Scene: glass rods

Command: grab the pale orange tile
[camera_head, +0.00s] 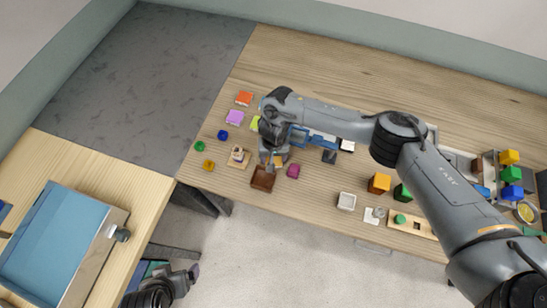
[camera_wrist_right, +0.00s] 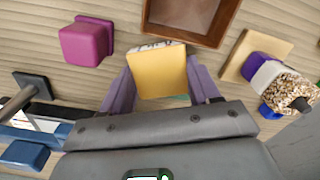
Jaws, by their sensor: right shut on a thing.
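The pale orange tile (camera_wrist_right: 158,72) sits between the two fingers of my right gripper (camera_wrist_right: 161,88) in the right wrist view, with a finger against each side. The gripper is shut on it. In the head view, a small part of the tile (camera_head: 278,160) shows beside my right gripper (camera_head: 273,158), just behind the brown tray; the wrist hides much of that spot. Whether the tile is clear of the table, I cannot tell. My left gripper (camera_head: 178,283) is at the bottom of the head view, away from the table, and its fingers are not clear.
A brown tray (camera_head: 263,178) lies just in front of my right gripper. A magenta block (camera_head: 293,171) is to its right, and a wooden board (camera_head: 238,165) with a small object is to its left. Orange (camera_head: 244,98) and purple (camera_head: 235,117) tiles lie farther left.

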